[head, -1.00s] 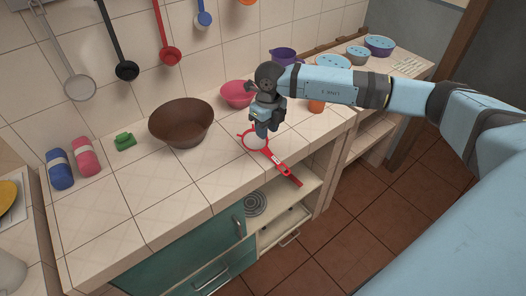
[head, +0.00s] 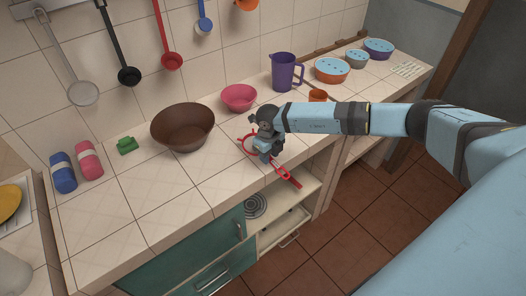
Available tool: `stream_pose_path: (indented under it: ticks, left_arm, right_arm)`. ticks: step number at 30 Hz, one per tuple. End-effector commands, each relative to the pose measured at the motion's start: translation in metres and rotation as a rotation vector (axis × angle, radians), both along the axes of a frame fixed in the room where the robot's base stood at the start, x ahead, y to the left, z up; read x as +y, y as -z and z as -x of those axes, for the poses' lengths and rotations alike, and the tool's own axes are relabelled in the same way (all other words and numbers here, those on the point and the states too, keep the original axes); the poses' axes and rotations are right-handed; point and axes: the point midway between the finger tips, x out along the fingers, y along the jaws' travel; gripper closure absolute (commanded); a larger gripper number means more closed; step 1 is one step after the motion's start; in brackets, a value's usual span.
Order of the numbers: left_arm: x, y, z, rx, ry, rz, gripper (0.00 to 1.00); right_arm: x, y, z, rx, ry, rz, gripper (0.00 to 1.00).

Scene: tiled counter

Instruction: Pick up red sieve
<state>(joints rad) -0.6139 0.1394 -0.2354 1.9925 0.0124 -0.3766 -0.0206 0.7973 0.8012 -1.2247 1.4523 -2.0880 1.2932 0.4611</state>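The red sieve lies on the tiled counter (head: 190,185) near its front edge in the head view. Part of its round rim shows to the left of my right gripper, and its long red handle (head: 288,177) runs down to the right, its end reaching past the counter edge. My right gripper (head: 265,157) points down over the sieve, where the rim meets the handle, and hides that part. I cannot tell whether its fingers touch the sieve or are open or shut. My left gripper is not in view.
A brown bowl (head: 183,127) and pink bowl (head: 239,97) stand behind and left of the gripper. A purple jug (head: 286,72), orange cup (head: 318,96) and several lidded bowls stand to the right. Utensils hang on the wall. The front left counter is clear.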

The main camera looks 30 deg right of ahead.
Motion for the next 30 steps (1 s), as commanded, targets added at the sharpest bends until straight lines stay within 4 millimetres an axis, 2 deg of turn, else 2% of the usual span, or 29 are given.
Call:
stream_pose_path:
  ticks: [4,10,11,15,25,30]
  left_arm:
    - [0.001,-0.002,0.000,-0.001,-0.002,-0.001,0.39]
    - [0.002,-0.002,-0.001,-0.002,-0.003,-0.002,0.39]
    - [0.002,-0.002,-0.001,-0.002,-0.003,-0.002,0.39]
    - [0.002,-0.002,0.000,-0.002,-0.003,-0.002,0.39]
    - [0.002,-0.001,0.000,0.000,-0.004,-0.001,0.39]
    - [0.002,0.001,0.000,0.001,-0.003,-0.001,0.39]
  right_arm:
    - [-0.001,0.011,0.000,0.000,0.001,0.001,0.65]
    - [-0.001,0.012,0.000,-0.001,0.001,0.001,0.65]
    - [-0.001,0.012,0.000,-0.001,0.001,0.001,0.70]
    - [-0.001,0.012,0.000,-0.001,0.001,0.000,1.00]
    - [-0.001,0.009,0.000,-0.002,0.000,0.000,1.00]
    - [-0.001,-0.004,-0.001,-0.003,0.000,-0.001,1.00]
